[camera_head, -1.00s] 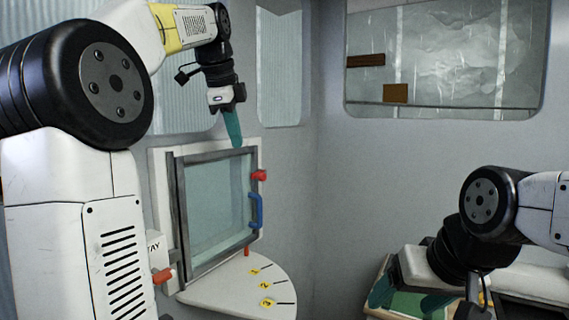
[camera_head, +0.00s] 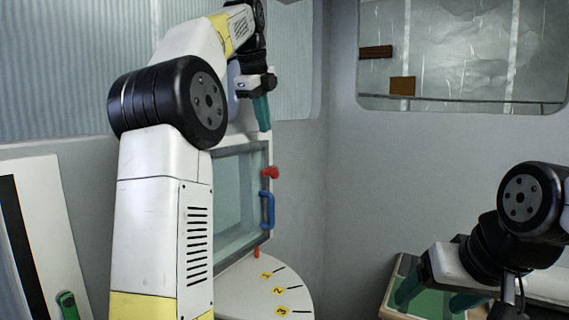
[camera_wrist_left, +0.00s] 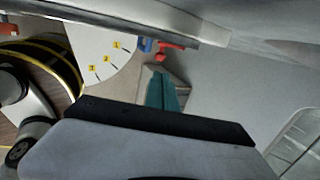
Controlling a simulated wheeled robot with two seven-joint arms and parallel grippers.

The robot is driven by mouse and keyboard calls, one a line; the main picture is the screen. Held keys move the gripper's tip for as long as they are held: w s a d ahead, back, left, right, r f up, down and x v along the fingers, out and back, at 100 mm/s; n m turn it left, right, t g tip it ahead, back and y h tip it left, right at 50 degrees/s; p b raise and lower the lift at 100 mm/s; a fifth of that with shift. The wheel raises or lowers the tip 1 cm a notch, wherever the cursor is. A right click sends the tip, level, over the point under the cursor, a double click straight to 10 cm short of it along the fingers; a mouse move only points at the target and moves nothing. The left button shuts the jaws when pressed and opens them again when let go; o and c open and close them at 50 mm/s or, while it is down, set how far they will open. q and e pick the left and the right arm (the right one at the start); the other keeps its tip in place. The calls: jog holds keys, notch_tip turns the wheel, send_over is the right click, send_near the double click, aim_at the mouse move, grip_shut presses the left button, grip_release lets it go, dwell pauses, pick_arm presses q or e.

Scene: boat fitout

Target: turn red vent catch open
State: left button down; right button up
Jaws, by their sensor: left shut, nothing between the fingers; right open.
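The red vent catch (camera_head: 271,172) sits at the upper right edge of the framed vent window (camera_head: 236,195) on the wall. A blue handle (camera_head: 267,208) is just below it. In the left wrist view the red catch (camera_wrist_left: 168,50) shows beyond my fingertips, with the blue handle beside it. My left gripper (camera_head: 262,113) is shut and empty, its teal fingers pointing down above the catch and apart from it. In the left wrist view its fingers (camera_wrist_left: 161,92) are together. My right gripper (camera_head: 432,298) is open at the lower right, over a tray. My left arm hides the window's left side.
A white rounded shelf (camera_head: 240,290) with yellow numbered tags is below the window. A tray with a green inside (camera_head: 398,268) is at the lower right. A white panel with a green-handled item (camera_head: 67,303) stands at the left.

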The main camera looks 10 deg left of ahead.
aim_at(274, 171)
pick_arm(q)
jog(key=x, duration=1.2)
jog(key=shift+f, duration=0.4)
jog(key=f, duration=0.3)
jog(key=shift+s+a, duration=0.15)
jog(key=shift+s, duration=0.25)
jog(key=shift+r, duration=0.75)
